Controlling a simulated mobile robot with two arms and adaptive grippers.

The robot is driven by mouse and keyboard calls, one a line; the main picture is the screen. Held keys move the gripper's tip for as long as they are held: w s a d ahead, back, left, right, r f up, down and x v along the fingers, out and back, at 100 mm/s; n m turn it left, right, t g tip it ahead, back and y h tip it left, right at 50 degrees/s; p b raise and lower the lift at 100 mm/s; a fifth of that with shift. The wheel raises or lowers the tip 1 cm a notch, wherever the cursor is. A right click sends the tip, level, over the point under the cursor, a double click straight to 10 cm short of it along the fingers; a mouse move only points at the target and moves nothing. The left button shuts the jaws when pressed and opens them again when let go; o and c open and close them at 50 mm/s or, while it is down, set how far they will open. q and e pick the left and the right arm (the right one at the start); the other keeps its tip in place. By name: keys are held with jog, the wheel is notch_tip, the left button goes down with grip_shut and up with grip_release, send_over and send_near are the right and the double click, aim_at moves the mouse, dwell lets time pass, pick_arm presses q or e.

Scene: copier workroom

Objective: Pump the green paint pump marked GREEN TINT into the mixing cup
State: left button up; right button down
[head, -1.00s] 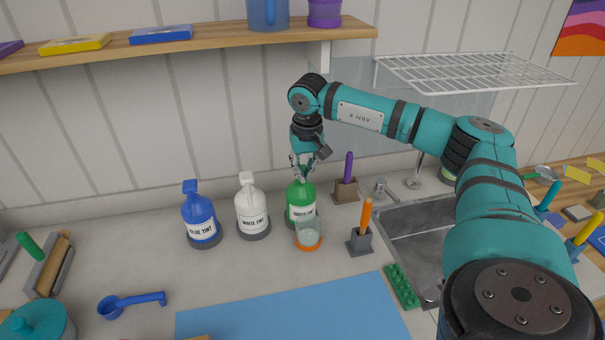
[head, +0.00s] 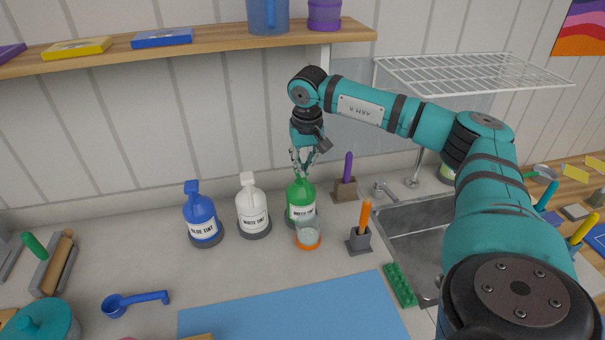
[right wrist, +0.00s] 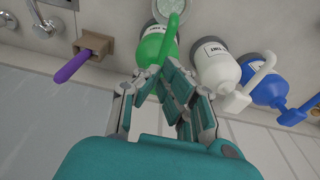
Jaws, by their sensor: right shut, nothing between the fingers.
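The green pump bottle (head: 299,191), its label partly hidden by the cup, stands on the counter at the right end of a row of pumps. The clear mixing cup (head: 308,235) with an orange base stands just in front of it. In the right wrist view the green bottle (right wrist: 155,50) shows with its spout over the cup (right wrist: 172,8). My right gripper (head: 303,170) is shut and empty, pointing down at the top of the green pump. Its fingers (right wrist: 160,80) partly cover the pump head, so contact is hard to tell. My left gripper is out of view.
The white pump (head: 252,215) and blue pump (head: 201,220) stand to the left. A purple-handled tool in a brown holder (head: 344,191) and an orange-handled one in a grey holder (head: 359,241) stand to the right. The sink (head: 415,235) lies beyond. A blue mat (head: 290,312) lies in front.

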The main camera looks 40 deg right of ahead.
dwell(0.4)
notch_tip(320, 180, down, 3)
jog(key=shift+f+b, duration=0.2)
jog(key=shift+b, duration=0.95)
jog(key=shift+r+p, duration=0.95)
jog(key=shift+r, duration=0.2)
notch_tip(320, 180, up, 7)
jog(key=p, duration=0.5)
